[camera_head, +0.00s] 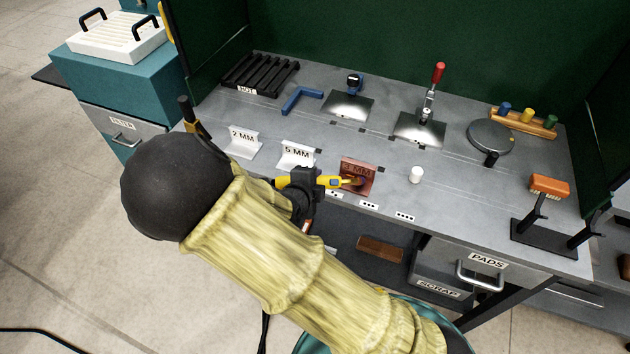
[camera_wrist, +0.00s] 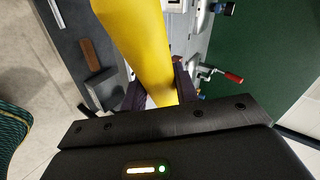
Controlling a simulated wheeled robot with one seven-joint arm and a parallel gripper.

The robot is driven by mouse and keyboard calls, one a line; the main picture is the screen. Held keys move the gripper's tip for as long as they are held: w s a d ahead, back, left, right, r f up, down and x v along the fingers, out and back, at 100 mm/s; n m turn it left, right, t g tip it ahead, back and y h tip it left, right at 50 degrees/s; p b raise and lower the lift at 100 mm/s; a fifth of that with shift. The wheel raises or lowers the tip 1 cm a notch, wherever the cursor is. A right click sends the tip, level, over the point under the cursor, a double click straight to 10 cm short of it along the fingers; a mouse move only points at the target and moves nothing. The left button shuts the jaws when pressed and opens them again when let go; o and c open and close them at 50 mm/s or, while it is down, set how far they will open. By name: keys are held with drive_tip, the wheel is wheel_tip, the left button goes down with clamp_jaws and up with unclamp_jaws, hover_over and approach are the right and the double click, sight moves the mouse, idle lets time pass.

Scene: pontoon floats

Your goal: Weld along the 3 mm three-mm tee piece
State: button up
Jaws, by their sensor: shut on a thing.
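The 3 MM tee piece (camera_head: 358,168) is reddish-brown, unlike its pale neighbours, and sits near the bench's front edge in the head view. My gripper (camera_head: 305,190) is just left of it, shut on a yellow and black hand tool (camera_head: 328,182) with a small blue display. The tool's tip overlaps the lower front of the 3 MM piece; I cannot tell whether it touches. In the wrist view, the yellow tool (camera_wrist: 140,45) lies between my dark fingers (camera_wrist: 157,92) and hides what is beyond. The pale 2 MM (camera_head: 243,142) and 5 MM (camera_head: 295,155) pieces stand to the left.
A white cylinder (camera_head: 416,175) stands right of the 3 MM piece. Behind are a red-handled clamp (camera_head: 433,95), a blue angle (camera_head: 300,98) and a black rack (camera_head: 260,73). The PADS drawer (camera_head: 487,262) is below.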

drive_tip(key=shift+r, duration=0.1)
drive_tip(key=shift+s+r+p, duration=0.1)
drive_tip(key=shift+r+p, duration=0.3)
drive_tip(key=shift+p, duration=0.05)
drive_tip(key=p+v, duration=0.3)
drive_tip(key=v, duration=0.1)
drive_tip(key=shift+s+r+p, duration=0.2)
drive_tip(key=shift+r+p, duration=0.1)
drive_tip(key=shift+r, duration=0.1)
drive_tip(key=shift+a, duration=0.1)
